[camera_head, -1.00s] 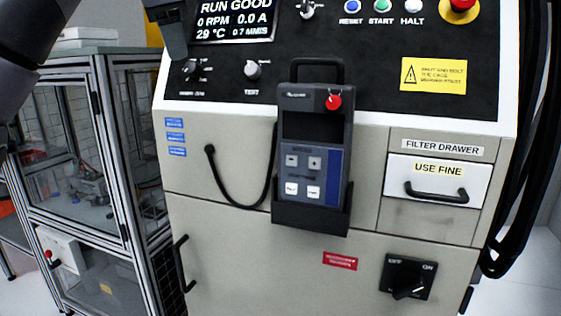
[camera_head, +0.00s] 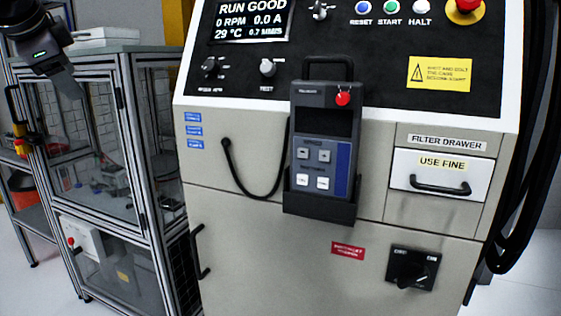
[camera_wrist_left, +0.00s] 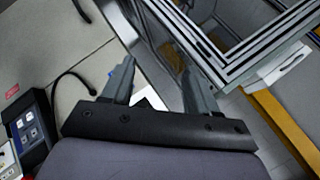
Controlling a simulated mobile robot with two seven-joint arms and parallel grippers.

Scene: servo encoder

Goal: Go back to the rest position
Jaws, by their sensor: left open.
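My left gripper (camera_head: 66,80) is at the upper left of the head view, in front of the glass cage and apart from the control cabinet. In the left wrist view its two fingers (camera_wrist_left: 157,84) are spread, with nothing held between them. The control cabinet (camera_head: 240,165) stands in the middle of the head view. A handheld pendant (camera_head: 323,140) with a red button sits in its holder on the cabinet front, and it also shows at the left edge of the left wrist view (camera_wrist_left: 30,128). My right gripper is not in view.
A framed glass cage (camera_head: 95,150) stands left of the cabinet, with a white box (camera_head: 105,35) on top. The filter drawer (camera_head: 438,175) is shut. A black cable (camera_head: 235,180) loops beside the pendant. Thick black cables (camera_head: 525,180) hang at the right.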

